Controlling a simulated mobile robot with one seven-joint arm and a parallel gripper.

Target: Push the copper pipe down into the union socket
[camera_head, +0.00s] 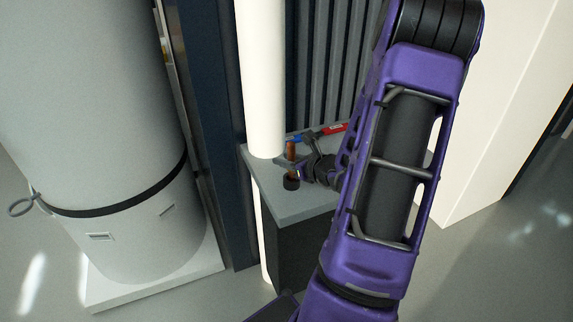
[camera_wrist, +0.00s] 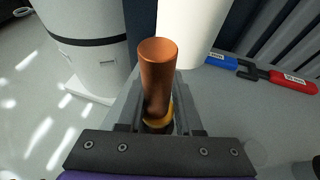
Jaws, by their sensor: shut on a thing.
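The copper pipe (camera_head: 291,158) stands roughly upright over the small dark union socket (camera_head: 291,184) on the grey bench top. In the wrist view the pipe (camera_wrist: 158,68) rises between the jaws of my gripper (camera_wrist: 159,92), which is shut on it. A brass-coloured ring (camera_wrist: 154,123) shows around the pipe's lower part, with something dark beneath it. My gripper (camera_head: 304,173) reaches the pipe from the right in the head view. How far the pipe's lower end sits in the socket cannot be told.
A white column (camera_head: 262,80) stands close behind the pipe. A tool with blue and red handles (camera_wrist: 290,80) lies on the bench (camera_head: 300,208) behind. A large pale tank (camera_head: 90,110) with a black strap stands at the left. A ribbed dark panel (camera_head: 318,60) is behind the bench.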

